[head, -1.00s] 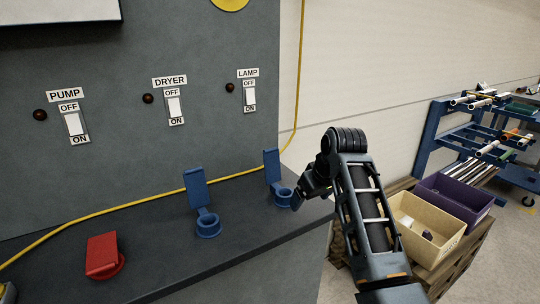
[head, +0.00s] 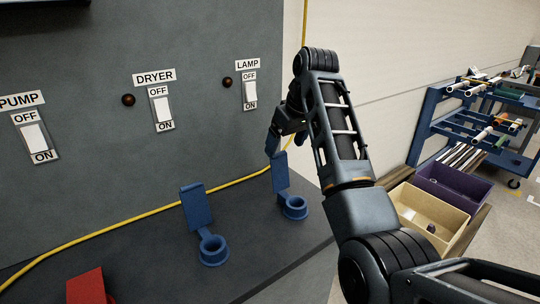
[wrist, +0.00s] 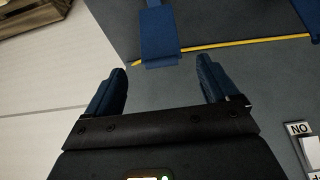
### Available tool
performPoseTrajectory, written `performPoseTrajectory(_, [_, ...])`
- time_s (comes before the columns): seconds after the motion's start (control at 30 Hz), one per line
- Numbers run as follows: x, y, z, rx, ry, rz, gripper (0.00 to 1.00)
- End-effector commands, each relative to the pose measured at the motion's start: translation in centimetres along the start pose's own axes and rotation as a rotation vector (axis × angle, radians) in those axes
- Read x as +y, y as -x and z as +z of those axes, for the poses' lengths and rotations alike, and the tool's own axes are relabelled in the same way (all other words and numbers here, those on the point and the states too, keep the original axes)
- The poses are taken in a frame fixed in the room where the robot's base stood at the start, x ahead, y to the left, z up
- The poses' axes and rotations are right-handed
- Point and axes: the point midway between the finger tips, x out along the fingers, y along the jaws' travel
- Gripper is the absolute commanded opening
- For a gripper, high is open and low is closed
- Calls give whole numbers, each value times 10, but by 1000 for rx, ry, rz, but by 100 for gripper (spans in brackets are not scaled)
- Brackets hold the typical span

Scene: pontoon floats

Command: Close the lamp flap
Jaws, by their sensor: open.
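The lamp flap (head: 280,172) is a blue plate on the counter below the LAMP switch (head: 249,92). It stands open, nearly upright, behind its blue ring socket (head: 294,207). In the wrist view the flap (wrist: 159,35) shows at the top centre, beyond the fingertips. My gripper (head: 272,144) is at the flap's top edge in the head view, partly hidden by my arm. In the wrist view my gripper (wrist: 160,78) has its two blue fingers spread with nothing between them. I cannot tell whether a finger touches the flap.
A second blue flap (head: 195,206) stands open to the left with its own ring. A yellow cable (head: 120,220) runs along the panel's foot. Cream and purple bins (head: 455,190) and a blue rack stand at the right.

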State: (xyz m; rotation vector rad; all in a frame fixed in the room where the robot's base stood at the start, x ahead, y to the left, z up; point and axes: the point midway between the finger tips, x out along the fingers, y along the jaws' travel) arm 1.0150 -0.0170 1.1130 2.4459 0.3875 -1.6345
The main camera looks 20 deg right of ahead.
Motion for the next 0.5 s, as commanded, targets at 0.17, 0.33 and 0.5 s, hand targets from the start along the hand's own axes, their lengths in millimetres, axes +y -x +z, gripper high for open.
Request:
performPoseTrajectory(0.17, [0, -16, 0, -4, 0, -2, 87])
performPoseTrajectory(0.33, [0, -43, 0, -5, 0, -2, 87])
performPoseTrajectory(0.5, [0, -65, 0, -2, -1, -2, 87])
